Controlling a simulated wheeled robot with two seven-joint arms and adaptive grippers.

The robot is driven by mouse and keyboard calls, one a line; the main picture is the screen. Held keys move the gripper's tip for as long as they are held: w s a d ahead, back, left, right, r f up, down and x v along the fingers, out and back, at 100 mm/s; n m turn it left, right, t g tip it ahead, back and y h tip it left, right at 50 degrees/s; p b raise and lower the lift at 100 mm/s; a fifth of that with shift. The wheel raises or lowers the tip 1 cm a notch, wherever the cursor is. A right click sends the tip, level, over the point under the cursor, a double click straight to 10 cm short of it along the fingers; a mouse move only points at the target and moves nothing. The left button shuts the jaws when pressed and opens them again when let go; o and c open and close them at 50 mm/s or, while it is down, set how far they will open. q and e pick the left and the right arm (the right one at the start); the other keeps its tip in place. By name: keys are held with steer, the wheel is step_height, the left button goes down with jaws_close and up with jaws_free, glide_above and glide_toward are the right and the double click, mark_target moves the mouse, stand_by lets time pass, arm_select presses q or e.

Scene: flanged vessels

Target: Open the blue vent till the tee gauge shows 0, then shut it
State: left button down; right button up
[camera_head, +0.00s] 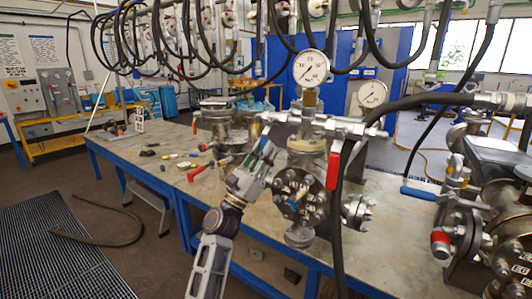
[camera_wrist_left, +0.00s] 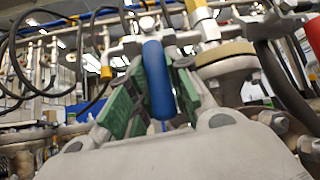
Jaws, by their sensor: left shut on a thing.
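The tee gauge (camera_head: 311,68) is a round white dial on top of the tee above the middle flanged vessel (camera_head: 300,187); its needle is too small to read surely. My left gripper (camera_head: 262,152) is at the left end of the tee, in front of the vessel. In the left wrist view the blue vent handle (camera_wrist_left: 158,80) stands upright between the green finger pads, and the gripper is shut on it. In the head view the gripper mostly hides this handle. A red handle (camera_head: 333,171) hangs down right of the tee. My right gripper is not in view.
A second gauge (camera_head: 373,94) stands behind to the right. Another vessel with a blue lever (camera_head: 418,193) is at the right. Black hoses (camera_head: 344,200) hang close to the tee. Small tools lie on the table (camera_head: 150,165) at the left, with bare room between them.

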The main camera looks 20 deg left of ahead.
arm_select(q)
steer(key=c, duration=1.3)
jaws_free()
steer(key=shift+f, duration=0.1)
steer(key=shift+v, duration=0.8)
steer(key=s+a+f, duration=0.2)
steer(key=s+a, duration=0.4)
steer(key=s, duration=0.7)
steer(key=shift+a, duration=0.15)
steer(key=shift+f, duration=0.15)
